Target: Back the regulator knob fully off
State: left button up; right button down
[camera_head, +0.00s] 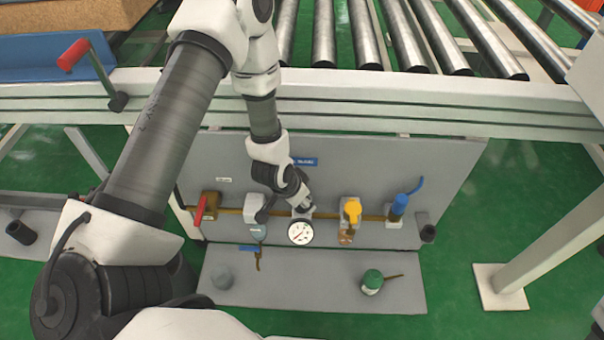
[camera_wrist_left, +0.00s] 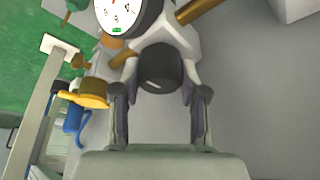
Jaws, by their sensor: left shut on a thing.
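The regulator knob (camera_wrist_left: 158,66) is a dark round cap on a pale regulator body (camera_wrist_left: 181,42), seen in the left wrist view. My left gripper (camera_wrist_left: 160,80) has a finger on each side of the knob and is shut on it. In the head view my left gripper (camera_head: 302,201) reaches down to the panel just above the white round gauge (camera_head: 300,232), and the knob is hidden there. The gauge also shows in the left wrist view (camera_wrist_left: 118,12), partly cut off. Its reading is too small to tell. My right gripper is not in view.
A brass pipe (camera_head: 327,215) runs across the grey panel (camera_head: 400,160). A green-capped part (camera_head: 372,280) stands on the lower plate. Conveyor rollers (camera_head: 366,35) lie above.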

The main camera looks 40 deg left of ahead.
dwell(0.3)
pick_arm(q)
jog(key=o, duration=0.9)
jog(key=v, duration=1.2)
jog(key=shift+s, duration=0.1)
